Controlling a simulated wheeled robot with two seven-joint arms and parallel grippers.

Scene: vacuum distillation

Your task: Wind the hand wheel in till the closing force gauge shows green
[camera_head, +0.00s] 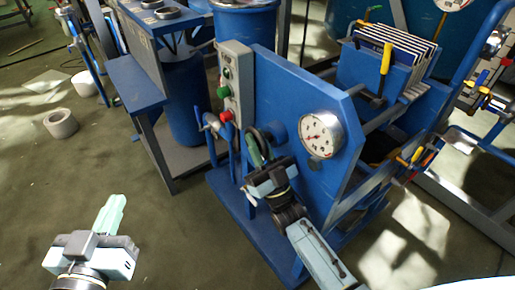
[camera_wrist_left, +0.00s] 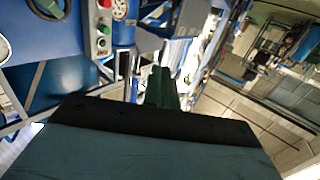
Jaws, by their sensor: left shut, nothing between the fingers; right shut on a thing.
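The blue press-like machine (camera_head: 290,95) stands in the middle of the head view. Its round gauge (camera_head: 321,134) has a white face with some red on it; the needle reading is too small to tell. The dark hand wheel (camera_head: 267,136) sits on the front plate left of the gauge, partly hidden by my right gripper. My right gripper (camera_head: 254,150) is shut on the hand wheel at its near side. My left gripper (camera_head: 112,212) is shut and empty, low at the left, well apart from the machine. Its green fingers show in the left wrist view (camera_wrist_left: 161,88).
A control box (camera_head: 235,85) with green and red buttons stands left of the wheel. A blue bench (camera_head: 135,85) is further left. Blue plates (camera_head: 395,50) with a yellow handle sit behind the gauge. Floor around my left gripper is clear.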

